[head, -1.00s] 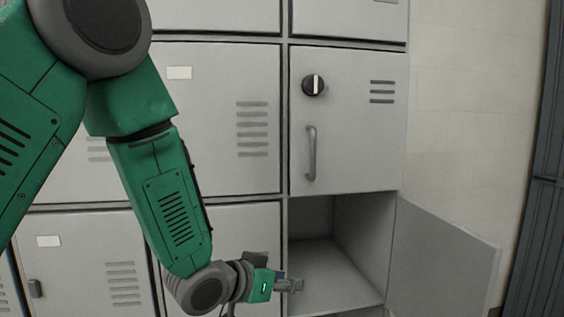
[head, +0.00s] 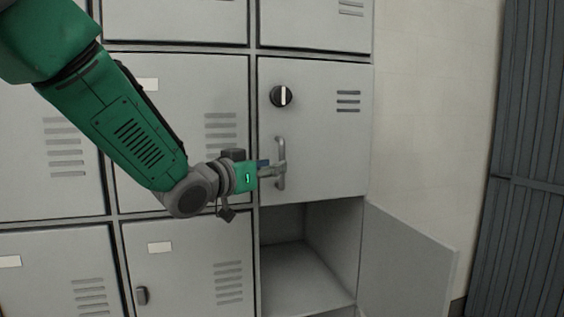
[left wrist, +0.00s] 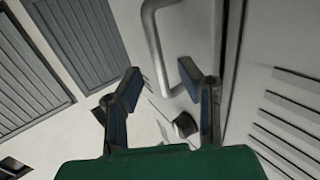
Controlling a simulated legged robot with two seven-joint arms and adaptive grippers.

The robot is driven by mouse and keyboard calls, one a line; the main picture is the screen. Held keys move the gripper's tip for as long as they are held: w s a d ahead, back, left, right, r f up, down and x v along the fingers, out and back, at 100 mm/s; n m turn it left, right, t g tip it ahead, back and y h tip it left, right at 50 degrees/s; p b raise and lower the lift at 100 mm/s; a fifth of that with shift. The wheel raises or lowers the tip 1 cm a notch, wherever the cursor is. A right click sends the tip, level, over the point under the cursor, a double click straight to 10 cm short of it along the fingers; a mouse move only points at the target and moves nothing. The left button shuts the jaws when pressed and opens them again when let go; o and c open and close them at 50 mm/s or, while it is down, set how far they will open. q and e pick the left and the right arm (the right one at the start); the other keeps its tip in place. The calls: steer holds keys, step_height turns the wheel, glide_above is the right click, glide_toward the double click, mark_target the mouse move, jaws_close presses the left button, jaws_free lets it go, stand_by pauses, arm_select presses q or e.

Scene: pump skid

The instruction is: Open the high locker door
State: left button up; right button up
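The high locker door (head: 335,150) is a grey door, closed flush with its frame, with vent slots, a black round knob (head: 281,96) and a vertical grey bar handle (head: 280,146). My left gripper (head: 280,170) is at the lower half of this handle and partly hides it. In the left wrist view, the two fingers of my left gripper (left wrist: 159,68) are spread apart. The handle (left wrist: 152,38) runs between the fingertips, with no clear contact visible. The knob (left wrist: 185,124) shows beyond the fingers. My right gripper is out of view.
Below, an open compartment (head: 300,272) is empty, and its door (head: 408,262) stands swung out to the right. Other closed lockers (head: 185,105) fill the left. A pale wall (head: 430,100) and dark ribbed panels (head: 535,130) are at the right.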

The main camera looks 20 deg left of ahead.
mark_target(282, 182)
arm_select(q)
steer(key=shift+x, duration=1.95)
jaws_close()
steer(key=shift+f, duration=0.15)
